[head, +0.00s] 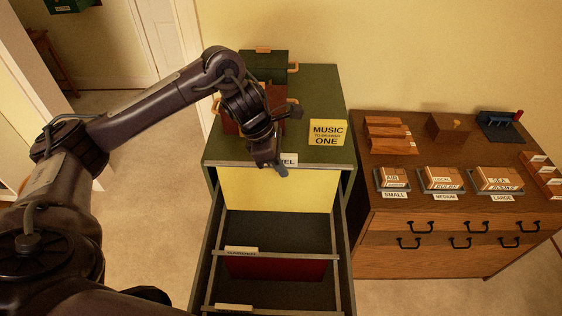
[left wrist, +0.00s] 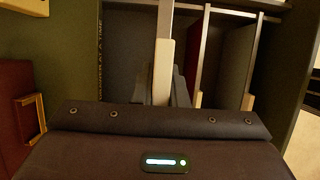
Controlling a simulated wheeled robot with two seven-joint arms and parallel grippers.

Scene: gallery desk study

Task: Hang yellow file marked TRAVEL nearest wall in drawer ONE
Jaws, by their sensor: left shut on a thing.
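The yellow file (head: 278,190) is upright at the wall end of the open drawer (head: 345,255) in the head view. Its white tab (head: 290,160) shows the letters "VEL"; the rest is hidden by my gripper. My left gripper (head: 270,165) is shut on the file's top edge. I cannot tell whether the file's ends rest on the drawer's side rails. In the left wrist view the file's pale tab (left wrist: 163,70) stands between the fingers. My right gripper is not in view.
A red file (head: 275,268) marked GARDEN hangs farther forward in the drawer. A brown chest (head: 460,215) with trays of small boxes stands at the right.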

